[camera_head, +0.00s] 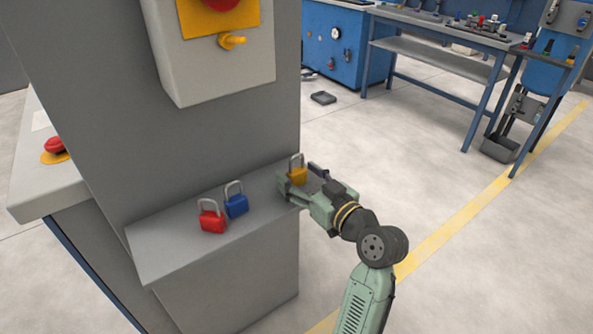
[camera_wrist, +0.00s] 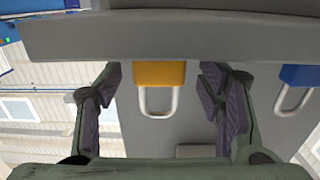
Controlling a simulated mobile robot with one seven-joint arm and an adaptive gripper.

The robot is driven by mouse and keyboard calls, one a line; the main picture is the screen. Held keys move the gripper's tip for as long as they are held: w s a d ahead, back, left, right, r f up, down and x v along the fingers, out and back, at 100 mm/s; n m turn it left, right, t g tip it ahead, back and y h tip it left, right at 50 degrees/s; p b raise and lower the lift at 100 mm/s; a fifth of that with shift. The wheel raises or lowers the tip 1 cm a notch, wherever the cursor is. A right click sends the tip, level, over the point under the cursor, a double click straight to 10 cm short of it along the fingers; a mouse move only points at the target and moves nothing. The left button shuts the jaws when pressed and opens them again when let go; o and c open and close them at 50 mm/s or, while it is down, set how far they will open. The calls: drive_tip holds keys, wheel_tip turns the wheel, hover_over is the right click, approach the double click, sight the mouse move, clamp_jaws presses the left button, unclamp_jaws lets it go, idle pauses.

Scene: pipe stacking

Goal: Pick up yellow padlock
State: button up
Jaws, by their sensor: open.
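The yellow padlock (camera_head: 297,175) stands upright on the grey ledge (camera_head: 165,240), near the ledge's right end, with its metal shackle up. My gripper (camera_head: 300,182) reaches in from the right at the padlock. In the wrist view the yellow padlock (camera_wrist: 159,74) shows upside down between the two open fingers of my gripper (camera_wrist: 160,88), with visible gaps on both sides. The head view partly hides the padlock's lower body behind a finger.
A blue padlock (camera_head: 236,203) and a red padlock (camera_head: 212,219) stand on the ledge to the left. A grey cabinet panel with a box (camera_head: 220,65) rises behind. Open floor lies to the right, with a workbench (camera_head: 440,60) farther back.

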drive_tip(key=shift+x, duration=0.85)
drive_tip(key=shift+d, duration=0.1)
drive_tip(key=shift+c, duration=0.2)
drive_tip(key=shift+r, duration=0.1)
drive_tip(key=c, duration=1.3)
